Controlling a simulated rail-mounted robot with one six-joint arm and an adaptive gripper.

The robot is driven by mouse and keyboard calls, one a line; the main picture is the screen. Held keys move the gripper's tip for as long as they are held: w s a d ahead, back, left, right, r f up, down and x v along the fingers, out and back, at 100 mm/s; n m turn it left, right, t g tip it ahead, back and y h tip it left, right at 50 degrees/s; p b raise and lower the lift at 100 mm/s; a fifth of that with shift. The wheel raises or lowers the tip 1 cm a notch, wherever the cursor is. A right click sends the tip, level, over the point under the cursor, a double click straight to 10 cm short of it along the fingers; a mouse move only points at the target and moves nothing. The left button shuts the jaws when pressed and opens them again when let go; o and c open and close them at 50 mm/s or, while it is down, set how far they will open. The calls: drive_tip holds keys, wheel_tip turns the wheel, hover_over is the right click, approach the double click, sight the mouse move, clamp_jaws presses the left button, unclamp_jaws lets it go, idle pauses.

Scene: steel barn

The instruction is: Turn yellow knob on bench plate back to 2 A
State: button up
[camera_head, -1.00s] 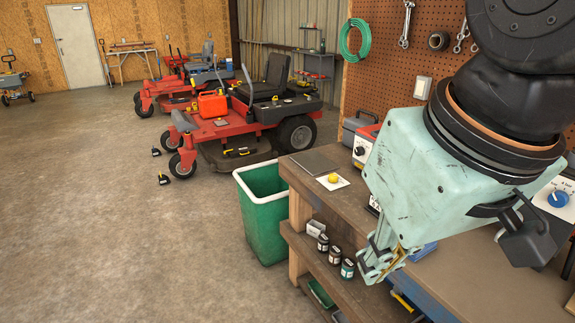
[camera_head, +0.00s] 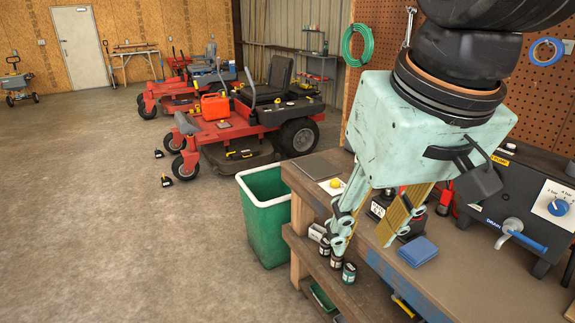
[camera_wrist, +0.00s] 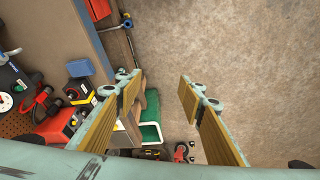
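The yellow knob (camera_head: 335,183) sits on a small white plate (camera_head: 324,187) near the left end of the bench in the head view. Its markings are too small to read, and my gripper's body is close to the plate's right edge in that view. My gripper (camera_head: 362,241) is open and empty, with its fingers pointing down at the bench's front edge, nearer the camera than the knob. In the wrist view the open fingers (camera_wrist: 163,88) show a wide gap over the floor. I cannot make out the yellow knob in that view.
A flat grey plate (camera_head: 319,165) lies beside the knob. Small jars (camera_head: 349,272) are on the lower shelf.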

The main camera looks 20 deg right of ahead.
drive_tip(key=w+d+r+m+p, duration=0.1)
drive_tip(key=w+r+m+p, duration=0.15)
drive_tip(key=w+r, duration=0.45)
drive_tip(key=m+g+p, duration=0.4)
drive_tip(key=m+p, duration=0.6)
drive_tip(key=p, duration=1.4)
hover_over(335, 181)
wheel_tip(335, 181, down, 24)
drive_tip(key=r, duration=0.1)
drive_tip(key=shift+f, duration=0.25)
drive_tip(key=shift+f, duration=0.1)
drive_tip(key=shift+f+p, duration=1.3)
drive_tip(key=shift+f, duration=5.5)
